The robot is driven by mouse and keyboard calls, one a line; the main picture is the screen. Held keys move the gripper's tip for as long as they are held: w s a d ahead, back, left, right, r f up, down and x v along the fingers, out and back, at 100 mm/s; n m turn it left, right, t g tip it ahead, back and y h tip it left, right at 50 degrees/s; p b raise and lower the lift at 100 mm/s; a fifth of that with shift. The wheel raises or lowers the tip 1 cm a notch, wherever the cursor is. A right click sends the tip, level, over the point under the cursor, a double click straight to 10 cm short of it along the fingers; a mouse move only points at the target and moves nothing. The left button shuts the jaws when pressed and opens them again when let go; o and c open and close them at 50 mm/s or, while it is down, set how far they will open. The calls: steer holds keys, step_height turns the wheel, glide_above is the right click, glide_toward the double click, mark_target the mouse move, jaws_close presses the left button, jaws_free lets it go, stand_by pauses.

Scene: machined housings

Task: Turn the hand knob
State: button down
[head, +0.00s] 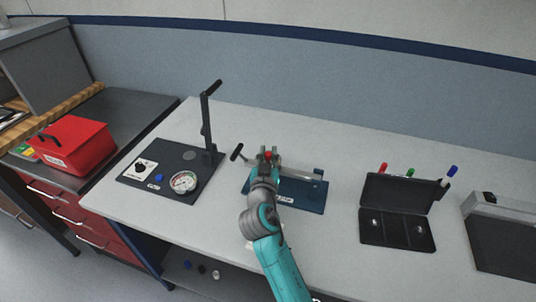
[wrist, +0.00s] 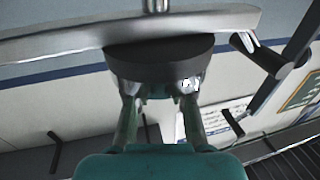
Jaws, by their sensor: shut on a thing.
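A dark round knob (wrist: 160,58) sits close in front of my gripper in the wrist view, beneath a pale metal bar (wrist: 60,42). My gripper (wrist: 160,88) is shut on this knob, with one finger on each side of its lower edge. In the head view my gripper (head: 268,162) is at the middle fixture, which has a blue base plate (head: 308,199). The gripper and wrist hide most of the knob there. A small red part shows at the gripper's tip. A black-ended handle (head: 236,152) sticks out on the fixture's left.
Left of the fixture is a dark plate (head: 203,186) with a gauge (head: 184,181) and a tall lever (head: 206,125). Right of it is an open black case (head: 398,232) with several coloured pens behind. A red toolbox (head: 70,146) stands far left. Bare bench lies between the fixtures.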

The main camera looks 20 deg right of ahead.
steer(key=m+g+h, duration=0.2)
steer(key=h, duration=0.1)
steer(key=m+g+h, duration=0.1)
steer(key=m+h, duration=0.1)
steer(key=shift+a+r+g+h, duration=0.1)
steer(key=shift+g+h, duration=0.3)
steer(key=m+g+h, duration=0.2)
steer(key=m+g, duration=0.1)
steer(key=m+g+h, duration=0.2)
steer(key=m+g, duration=0.1)
steer(key=g, duration=0.1)
steer(key=shift+g, duration=0.3)
steer(key=shift+g+h, duration=0.3)
steer(key=c, duration=1)
jaws_free()
steer(key=v, duration=1.1)
steer(key=shift+s+a, duration=0.2)
steer(key=shift+a, duration=0.2)
